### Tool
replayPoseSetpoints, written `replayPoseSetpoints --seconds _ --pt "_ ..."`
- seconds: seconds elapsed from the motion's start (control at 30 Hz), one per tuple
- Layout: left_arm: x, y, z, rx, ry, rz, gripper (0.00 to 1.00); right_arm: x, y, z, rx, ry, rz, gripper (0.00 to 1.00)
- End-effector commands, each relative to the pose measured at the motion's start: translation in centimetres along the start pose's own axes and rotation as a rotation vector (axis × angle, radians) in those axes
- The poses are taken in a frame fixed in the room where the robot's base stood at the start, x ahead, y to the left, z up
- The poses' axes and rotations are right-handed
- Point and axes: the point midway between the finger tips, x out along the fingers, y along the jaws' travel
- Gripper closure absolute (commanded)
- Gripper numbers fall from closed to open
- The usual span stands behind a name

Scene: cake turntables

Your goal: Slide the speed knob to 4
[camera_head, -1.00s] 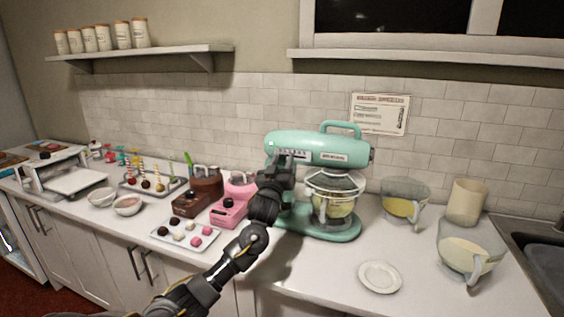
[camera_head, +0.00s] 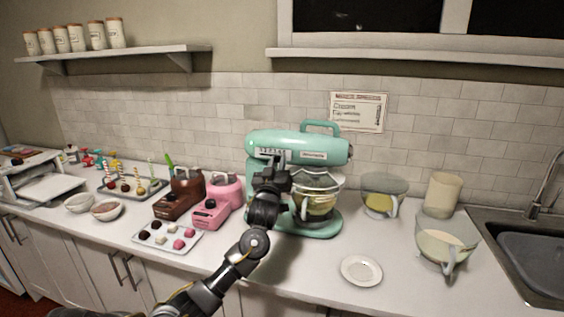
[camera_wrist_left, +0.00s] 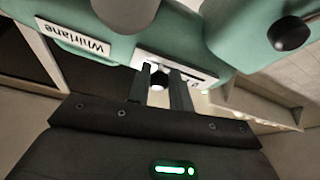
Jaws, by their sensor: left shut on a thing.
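My left gripper (camera_head: 271,168) is at the mixer's side, just below the scale. In the left wrist view, the two fingers (camera_wrist_left: 161,88) are shut on the small dark speed knob (camera_wrist_left: 159,81), at the white slotted plate (camera_wrist_left: 203,77). The digit beside the knob cannot be read. My right gripper is not in view.
Left of the mixer are a pink machine (camera_head: 213,207), a brown machine (camera_head: 178,196) and a tray of sweets (camera_head: 165,249). Right are a jug of yellow mix (camera_head: 383,190), another jug (camera_head: 446,252) and a plate (camera_head: 361,270). The front counter between is clear.

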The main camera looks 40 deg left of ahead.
Motion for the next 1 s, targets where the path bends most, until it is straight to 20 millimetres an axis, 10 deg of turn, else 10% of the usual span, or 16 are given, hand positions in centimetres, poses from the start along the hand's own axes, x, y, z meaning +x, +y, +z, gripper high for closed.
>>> replayPoseSetpoints --seconds 0.23,0.27,0.4,0.73,1.0 --pt "0.0 -0.3 -0.2 0.004 0.003 -0.004 1.0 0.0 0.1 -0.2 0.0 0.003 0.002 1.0" --pt "0.0 -0.3 -0.2 0.004 0.003 -0.004 0.76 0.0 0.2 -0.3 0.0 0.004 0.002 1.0" --pt "0.0 -0.3 -0.1 0.003 0.003 -0.003 0.59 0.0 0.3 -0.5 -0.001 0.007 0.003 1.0" --pt "-0.4 -0.1 0.0 0.002 0.001 0.0 0.59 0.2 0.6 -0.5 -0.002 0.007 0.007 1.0" --pt "-5.0 -0.1 0.3 -0.002 0.002 0.0 0.59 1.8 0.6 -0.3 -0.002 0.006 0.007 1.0"
